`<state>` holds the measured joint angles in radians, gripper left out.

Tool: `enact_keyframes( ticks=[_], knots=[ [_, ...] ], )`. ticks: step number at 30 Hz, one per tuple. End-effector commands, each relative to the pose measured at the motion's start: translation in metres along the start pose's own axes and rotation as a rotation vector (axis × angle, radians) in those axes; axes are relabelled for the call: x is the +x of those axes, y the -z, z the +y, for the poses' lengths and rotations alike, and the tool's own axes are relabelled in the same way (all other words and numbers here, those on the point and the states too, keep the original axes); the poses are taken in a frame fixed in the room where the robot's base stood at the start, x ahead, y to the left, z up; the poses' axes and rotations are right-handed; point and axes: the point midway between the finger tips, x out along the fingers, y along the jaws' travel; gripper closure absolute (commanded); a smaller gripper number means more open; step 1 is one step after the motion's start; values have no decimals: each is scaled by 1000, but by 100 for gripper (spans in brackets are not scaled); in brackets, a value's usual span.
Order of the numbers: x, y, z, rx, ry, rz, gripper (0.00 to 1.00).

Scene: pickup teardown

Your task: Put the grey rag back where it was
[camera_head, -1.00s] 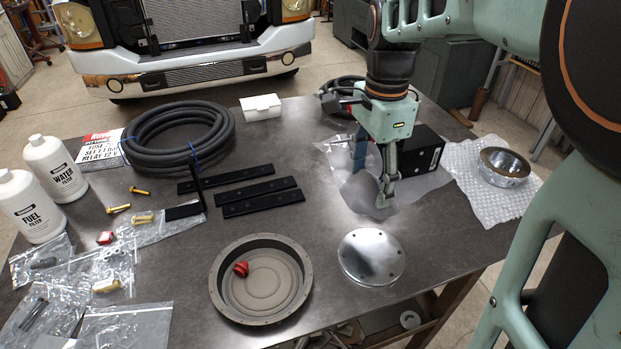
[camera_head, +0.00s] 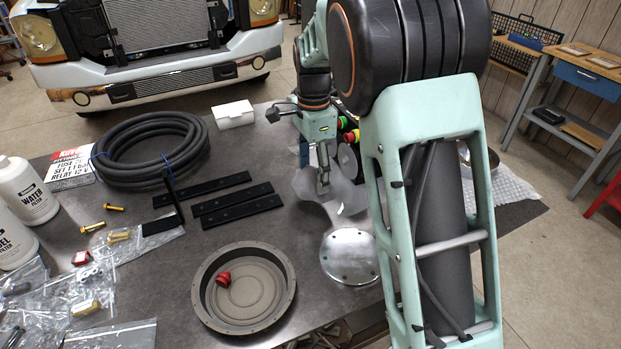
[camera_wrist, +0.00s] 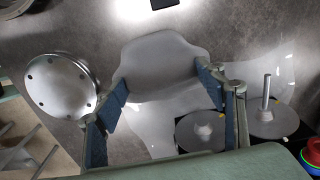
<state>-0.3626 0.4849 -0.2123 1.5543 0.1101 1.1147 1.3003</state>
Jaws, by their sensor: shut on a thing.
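The grey rag (camera_head: 312,187) is a smooth, limp grey sheet over the right part of the table in the head view. My gripper (camera_head: 323,186) is shut on it and points down, close above the tabletop. In the wrist view the rag (camera_wrist: 160,62) spreads between and beyond the two blue-padded fingers of my gripper (camera_wrist: 166,95). A clear plastic sheet (camera_wrist: 150,130) lies below the rag. I cannot tell whether the rag's lower edge touches the table.
A round metal plate with holes (camera_head: 350,257) lies just in front of the rag. A grey pan (camera_head: 243,322) holds a red knob (camera_head: 223,280). Black bars (camera_head: 240,204) and a hose coil (camera_head: 150,150) lie left. Two discs, one with an upright peg (camera_wrist: 266,95), sit beside my gripper.

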Motion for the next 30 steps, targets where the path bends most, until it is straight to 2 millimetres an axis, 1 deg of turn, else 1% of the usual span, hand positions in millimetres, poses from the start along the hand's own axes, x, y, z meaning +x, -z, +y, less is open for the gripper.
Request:
enact_keyframes(
  ticks=[3, 10, 13, 16, 23, 27, 28, 30],
  knots=[
    [10, 1, -9, 0, 0, 0, 59],
    [21, 2, -18, -1, 0, 1, 59],
    [38, 2, -16, 0, -3, 0, 59],
    [48, 2, -16, 0, 0, 0, 59],
    [50, 2, -16, 0, 1, 0, 59],
    [54, 2, -16, 0, 0, 0, 59],
    [54, 2, -16, 0, 0, 0, 35],
    [53, 2, -16, 0, 0, 0, 27]
  ],
)
